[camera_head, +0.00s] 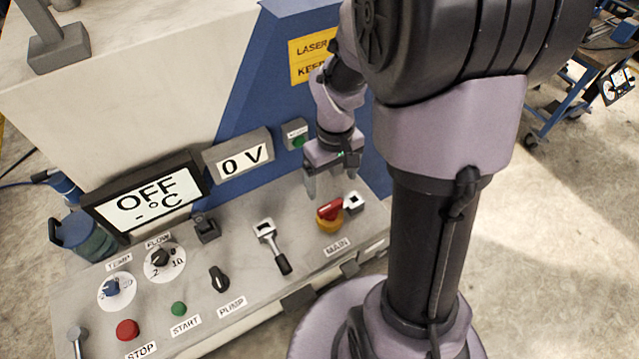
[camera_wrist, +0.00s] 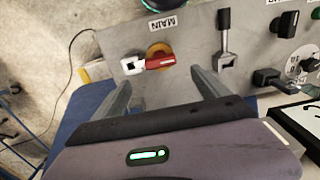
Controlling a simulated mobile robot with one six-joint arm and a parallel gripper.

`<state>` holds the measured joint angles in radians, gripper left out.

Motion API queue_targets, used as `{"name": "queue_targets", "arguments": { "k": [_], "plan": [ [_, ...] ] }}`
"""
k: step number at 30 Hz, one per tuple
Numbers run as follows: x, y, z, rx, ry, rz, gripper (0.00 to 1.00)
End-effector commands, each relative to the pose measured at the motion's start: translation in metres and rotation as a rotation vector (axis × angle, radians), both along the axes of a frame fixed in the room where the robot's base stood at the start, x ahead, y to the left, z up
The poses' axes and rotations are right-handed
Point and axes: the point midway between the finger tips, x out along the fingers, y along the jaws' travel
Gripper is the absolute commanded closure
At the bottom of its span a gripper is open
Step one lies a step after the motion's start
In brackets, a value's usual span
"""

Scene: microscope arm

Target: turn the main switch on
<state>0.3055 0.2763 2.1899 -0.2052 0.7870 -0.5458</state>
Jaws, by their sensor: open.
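The main switch (camera_head: 330,213) is a red rotary handle on a yellow round base, on the sloped grey panel above the MAIN label (camera_head: 342,244). In the wrist view the red handle (camera_wrist: 160,62) lies roughly sideways across its yellow base, with a white square piece (camera_wrist: 132,65) beside its left end. My gripper (camera_head: 331,182) is open and empty, just behind and above the switch in the head view. In the wrist view its two fingers (camera_wrist: 162,92) point toward the panel, and the switch shows between and beyond their tips, apart from them.
A lever (camera_head: 272,245) stands left of the switch. Further left are the pump knob (camera_head: 219,279), green start button (camera_head: 179,308), red stop button (camera_head: 127,329) and dials. Displays read "OFF" (camera_head: 145,203) and "0 V" (camera_head: 242,161). The blue machine wall rises behind my gripper.

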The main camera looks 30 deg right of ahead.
Motion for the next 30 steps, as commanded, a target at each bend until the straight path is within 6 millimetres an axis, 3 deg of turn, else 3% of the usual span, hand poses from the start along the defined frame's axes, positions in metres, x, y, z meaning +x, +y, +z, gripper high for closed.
{"name": "queue_targets", "arguments": {
  "k": [1,3,9,15,23,24,30],
  "plan": [
    [-0.001,0.0,-0.02,0.002,0.004,0.0,0.15],
    [-0.001,0.0,-0.042,0.001,0.003,0.0,0.15],
    [-0.001,0.001,-0.088,0.001,0.001,-0.001,0.15],
    [0.0,0.0,-0.105,0.0,-0.001,-0.001,0.15],
    [0.0,0.0,-0.106,0.0,-0.002,-0.002,0.15],
    [0.0,0.0,-0.106,0.0,-0.002,-0.002,0.17],
    [0.0,0.0,-0.106,0.0,-0.002,-0.002,0.56]
  ]
}}
